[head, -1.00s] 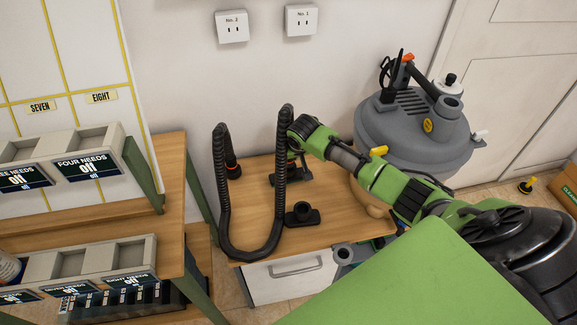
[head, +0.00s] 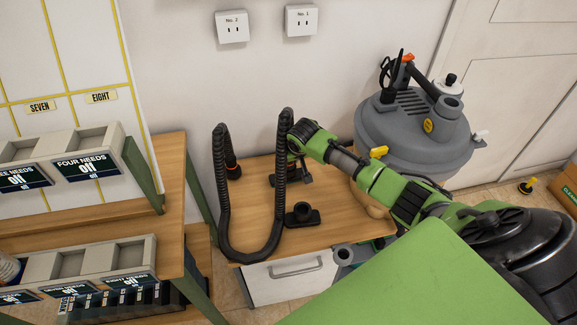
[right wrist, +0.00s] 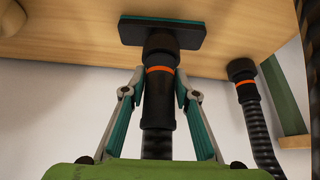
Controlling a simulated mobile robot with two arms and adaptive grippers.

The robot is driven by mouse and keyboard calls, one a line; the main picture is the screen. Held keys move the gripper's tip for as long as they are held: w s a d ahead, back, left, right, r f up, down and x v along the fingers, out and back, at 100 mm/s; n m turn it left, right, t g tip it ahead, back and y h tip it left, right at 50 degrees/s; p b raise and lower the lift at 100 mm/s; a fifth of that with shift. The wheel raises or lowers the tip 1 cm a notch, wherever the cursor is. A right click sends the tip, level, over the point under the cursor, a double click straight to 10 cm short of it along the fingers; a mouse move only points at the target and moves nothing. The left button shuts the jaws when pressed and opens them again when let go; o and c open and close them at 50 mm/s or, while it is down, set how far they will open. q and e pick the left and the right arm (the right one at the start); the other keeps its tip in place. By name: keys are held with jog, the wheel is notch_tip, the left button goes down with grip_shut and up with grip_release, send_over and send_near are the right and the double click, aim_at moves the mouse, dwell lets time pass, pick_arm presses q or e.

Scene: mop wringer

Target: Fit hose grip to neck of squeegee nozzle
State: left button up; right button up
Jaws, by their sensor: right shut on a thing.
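My right gripper (right wrist: 160,84) is shut on the hose grip (right wrist: 159,98), a black cuff with an orange ring, in the right wrist view. The grip's far end meets the neck of the squeegee nozzle (right wrist: 190,36), a flat dark head with a teal edge. I cannot tell how deeply they fit. In the head view the nozzle (head: 302,179) is on the small wooden table, partly hidden by the hose and gripper. The black hose (head: 224,205) hangs in a U, its other orange-ringed end (head: 233,171) at the left. My left gripper is not in view.
A second black fitting (head: 302,214) with a round neck stands on the small table (head: 335,222). A grey vacuum tank (head: 414,130) stands behind my right arm. Shelves with trays (head: 83,260) are at the left. A green surface (head: 400,285) fills the front right.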

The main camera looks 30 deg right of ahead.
jog(key=o, duration=1.2)
jog(key=shift+c, duration=0.2)
